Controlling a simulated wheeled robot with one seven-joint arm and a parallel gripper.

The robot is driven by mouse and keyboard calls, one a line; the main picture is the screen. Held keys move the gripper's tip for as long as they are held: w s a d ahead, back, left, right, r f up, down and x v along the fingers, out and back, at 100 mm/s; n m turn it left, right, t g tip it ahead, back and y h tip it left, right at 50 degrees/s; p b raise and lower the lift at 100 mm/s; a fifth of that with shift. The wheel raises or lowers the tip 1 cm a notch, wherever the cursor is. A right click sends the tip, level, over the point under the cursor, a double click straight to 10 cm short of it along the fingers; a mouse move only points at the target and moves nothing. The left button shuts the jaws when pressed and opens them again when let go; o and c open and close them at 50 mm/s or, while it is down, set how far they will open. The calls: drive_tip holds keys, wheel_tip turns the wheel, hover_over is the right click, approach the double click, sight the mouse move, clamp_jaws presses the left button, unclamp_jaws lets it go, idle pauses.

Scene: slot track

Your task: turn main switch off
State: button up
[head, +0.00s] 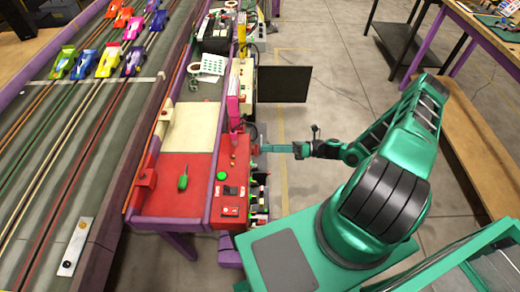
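A red control panel (236,160) stands on the right side of the slot track's side table.
A green screwdriver-like tool (183,182) lies on the red tabletop. Several toy cars (108,58) stand on the slot track (95,140) at left. A black screen (285,84) juts out behind my gripper. Workbenches stand at right; the floor between is clear.

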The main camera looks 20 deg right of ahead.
sight(255, 151)
drive_tip(key=shift+x, duration=1.25)
drive_tip(key=shift+c, duration=0.7)
